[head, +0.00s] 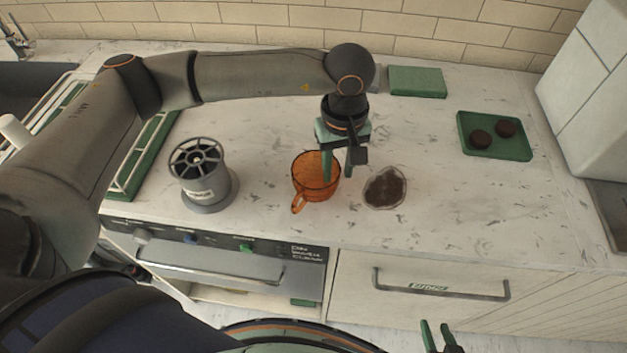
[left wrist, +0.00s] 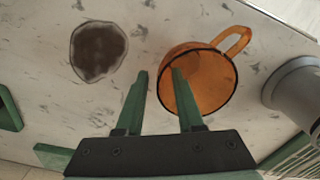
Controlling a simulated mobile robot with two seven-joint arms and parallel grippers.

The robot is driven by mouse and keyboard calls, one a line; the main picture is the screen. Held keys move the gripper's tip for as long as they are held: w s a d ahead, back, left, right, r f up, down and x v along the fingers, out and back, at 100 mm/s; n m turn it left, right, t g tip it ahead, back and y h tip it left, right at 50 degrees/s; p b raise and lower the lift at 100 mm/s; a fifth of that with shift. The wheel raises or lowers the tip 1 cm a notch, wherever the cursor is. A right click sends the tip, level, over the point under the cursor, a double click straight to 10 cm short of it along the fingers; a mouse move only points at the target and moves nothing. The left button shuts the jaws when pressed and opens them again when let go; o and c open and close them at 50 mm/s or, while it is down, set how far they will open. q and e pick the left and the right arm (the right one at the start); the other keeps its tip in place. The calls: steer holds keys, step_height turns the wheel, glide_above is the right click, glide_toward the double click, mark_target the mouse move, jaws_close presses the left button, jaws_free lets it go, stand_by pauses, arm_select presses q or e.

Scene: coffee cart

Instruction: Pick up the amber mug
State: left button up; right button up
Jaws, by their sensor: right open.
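The amber mug (head: 303,184) is a see-through orange cup standing upright on the marble-patterned counter, its handle towards the front left. It also shows in the left wrist view (left wrist: 215,88), with the handle at upper right. My left gripper (head: 337,175) points down at the mug's right rim. It is open, with one green finger over the inside of the mug and the other outside the wall. In the left wrist view a gap shows between the fingers (left wrist: 158,72) and the wall. My right gripper (head: 436,331) is open and empty at the bottom edge, low before the drawers.
A glass of dark grounds (head: 385,188) stands close right of the mug. A grey grinder-like device (head: 203,180) stands to its left. A green tray (head: 507,150) with two dark pucks and a green block (head: 417,82) lie farther back.

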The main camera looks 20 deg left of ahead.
arm_select(q)
jaws_close()
stand_by(1.2)
